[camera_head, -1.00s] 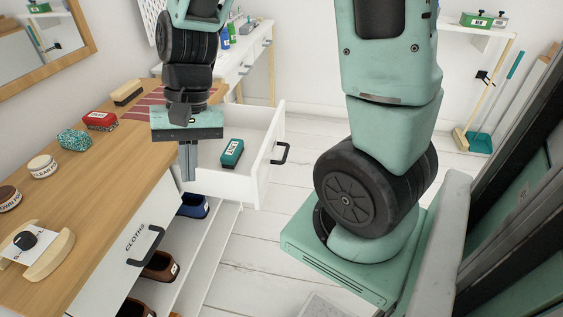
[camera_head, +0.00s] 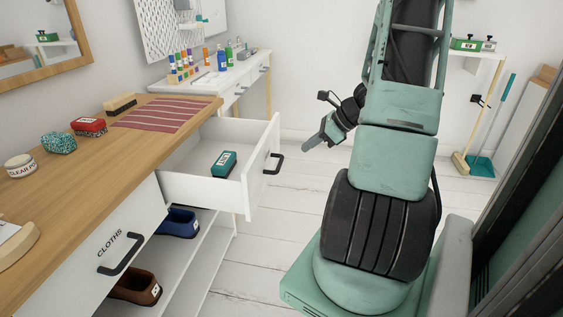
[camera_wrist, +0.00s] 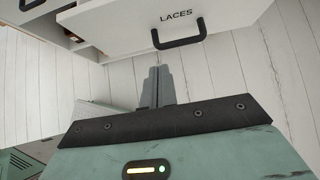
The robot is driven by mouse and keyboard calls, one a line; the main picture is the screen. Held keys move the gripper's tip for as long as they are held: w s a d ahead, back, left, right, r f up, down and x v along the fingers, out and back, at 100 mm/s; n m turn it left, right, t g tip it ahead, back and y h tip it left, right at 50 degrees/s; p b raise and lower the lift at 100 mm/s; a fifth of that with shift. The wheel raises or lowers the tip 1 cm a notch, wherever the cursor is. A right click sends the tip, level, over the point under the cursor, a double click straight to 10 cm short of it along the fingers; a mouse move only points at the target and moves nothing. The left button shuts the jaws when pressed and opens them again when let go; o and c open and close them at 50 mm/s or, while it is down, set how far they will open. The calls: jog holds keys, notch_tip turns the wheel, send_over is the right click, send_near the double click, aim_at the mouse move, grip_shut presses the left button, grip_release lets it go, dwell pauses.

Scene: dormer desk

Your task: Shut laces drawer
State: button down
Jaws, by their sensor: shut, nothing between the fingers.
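The laces drawer (camera_head: 259,178) is pulled out of the wooden-topped bench, with a teal box (camera_head: 224,164) lying inside. Its white front, black handle (camera_head: 275,163) and LACES label face my arm. The drawer front (camera_wrist: 222,14) and its handle (camera_wrist: 180,40) also show at the top of the wrist view. My gripper (camera_head: 306,147) is shut and empty, out in front of the drawer front and apart from the handle. In the wrist view its closed fingers (camera_wrist: 160,73) point toward the front, just below the handle in the picture.
The CLOTHS drawer (camera_head: 118,250) beside it is closed, with its handle sticking out. Shoes stand on the shelf below, including a blue one (camera_head: 178,222). Brushes, tins and a striped mat (camera_head: 165,115) lie on the bench top. The floor (camera_head: 300,200) before the drawer is clear.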

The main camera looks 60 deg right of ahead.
aim_at(264, 166)
jog(key=b+x, duration=0.2)
jog(key=x, duration=0.7)
jog(key=shift+f, duration=0.2)
jog(key=w, duration=0.1)
jog(key=w+a, duration=0.1)
jog(key=w, duration=0.1)
jog(key=shift+w+a+f+b, duration=0.1)
jog(key=shift+w+a+b, duration=0.1)
jog(key=shift+b, duration=0.15)
jog(key=shift+w+a, duration=0.2)
jog(key=shift+w, duration=0.25)
jog(key=w+a+p, duration=0.1)
jog(key=w+a, duration=0.2)
jog(key=w, duration=0.4)
jog(key=w+a+p, duration=0.1)
jog(key=w+a, duration=0.2)
jog(key=w, duration=0.5)
jog(key=w+a+p, duration=0.1)
jog(key=w+a, duration=0.2)
jog(key=w, duration=0.5)
jog(key=shift+w+a, duration=0.15)
jog(key=shift+a, duration=0.2)
jog(key=shift+w+a, duration=0.15)
jog(key=shift+w, duration=0.2)
jog(key=shift+w+a+r, duration=0.1)
jog(key=shift+r, duration=0.1)
